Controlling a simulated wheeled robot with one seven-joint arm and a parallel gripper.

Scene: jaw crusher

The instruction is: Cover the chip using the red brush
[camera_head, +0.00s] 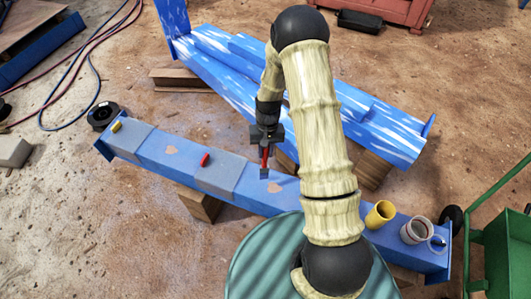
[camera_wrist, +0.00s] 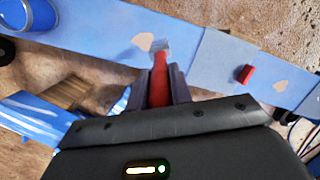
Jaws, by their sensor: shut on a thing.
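My gripper (camera_head: 265,148) is shut on the red handle of a brush (camera_wrist: 159,82). The brush points down, and its grey head (camera_head: 264,173) is just above or at the blue beam (camera_head: 152,176). A tan bare chip (camera_head: 275,187) in the blue paint lies beside the brush head; it also shows in the wrist view (camera_wrist: 143,42), just left of the head. I cannot tell whether the bristles touch the beam. A second tan chip (camera_head: 171,149) is farther left on the beam, between two grey patches.
A red block (camera_head: 204,159) and a yellow block (camera_head: 116,126) lie on the grey patches. A yellow cup (camera_head: 380,213) and a pale pot (camera_head: 415,231) stand at the beam's right end. A larger blue structure (camera_head: 218,60) lies behind. A green cart (camera_head: 503,245) stands right.

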